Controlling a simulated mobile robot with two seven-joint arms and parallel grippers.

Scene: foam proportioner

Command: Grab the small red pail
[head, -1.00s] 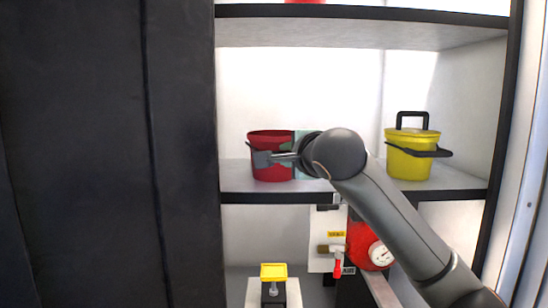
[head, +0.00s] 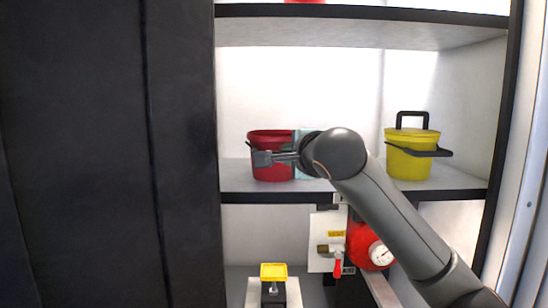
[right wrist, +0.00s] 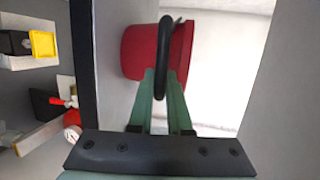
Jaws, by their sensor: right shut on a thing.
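The small red pail (head: 268,170) stands upright on the middle shelf, left of centre in the head view. In the right wrist view the pail (right wrist: 150,50) appears turned on its side, with its black handle (right wrist: 163,30) arching toward the camera. My right gripper (right wrist: 162,82) has its green fingers closed together on the black handle. My left gripper is not in view.
A yellow pail (head: 408,160) with a black handle stands on the same shelf (head: 235,182) to the right. A dark panel (head: 110,150) borders the shelf on the left. Below are a red round gauge unit (head: 360,245) and a yellow-topped fitting (head: 273,271).

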